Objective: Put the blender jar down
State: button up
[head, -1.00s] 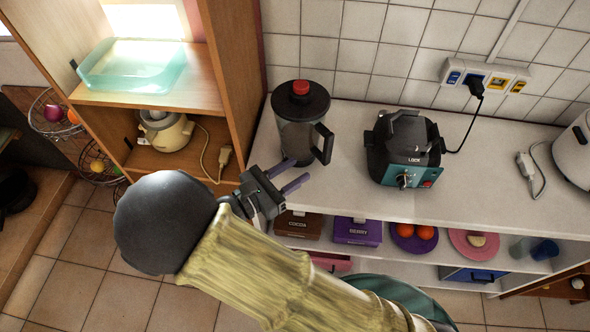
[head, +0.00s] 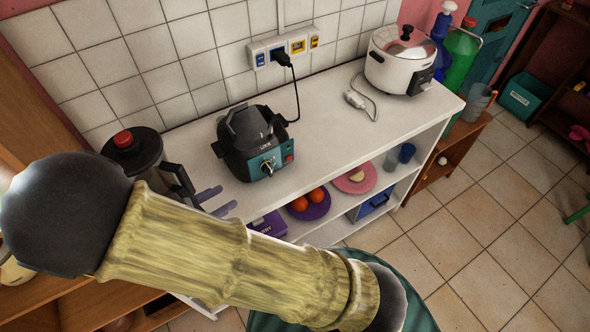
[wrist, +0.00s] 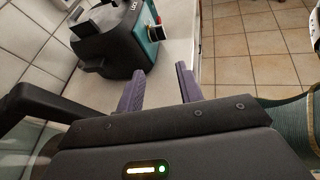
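The blender jar (head: 142,157) is dark and see-through, with a black lid, a red knob and a black handle. It stands upright on the white counter at the left of the head view, partly hidden by my arm. The blender base (head: 254,146), black and teal with a dial, stands apart from it to the right. My gripper (head: 226,197) is open beside the jar's handle, its body mostly hidden by my arm. In the wrist view the two purple fingers (wrist: 161,75) are apart with nothing between them. The jar's handle (wrist: 38,103) shows at the left, outside the fingers.
The white counter (head: 330,120) is clear between the blender base and a white cooker (head: 398,65). A wall socket (head: 285,47) holds the base's plug. Plates and cups sit on the shelf below. A wooden cabinet (head: 35,120) stands left.

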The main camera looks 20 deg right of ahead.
jog(key=s+d+r+m+g+y, duration=0.1)
jog(key=d+r+m+g+y, duration=0.1)
jog(key=d+m+y, duration=0.3)
jog(key=d+r+m+g+y, duration=0.2)
jog(key=d+m+y, duration=0.4)
jog(key=d+m, duration=0.8)
jog(key=r+m, duration=0.1)
jog(key=m, duration=0.3)
jog(key=shift+s+d+g+y, duration=0.3)
jog(key=shift+s, duration=0.05)
jog(key=p+v, duration=0.2)
jog(key=w+p+v, duration=0.1)
jog(key=p+v, duration=0.1)
dwell(0.8)
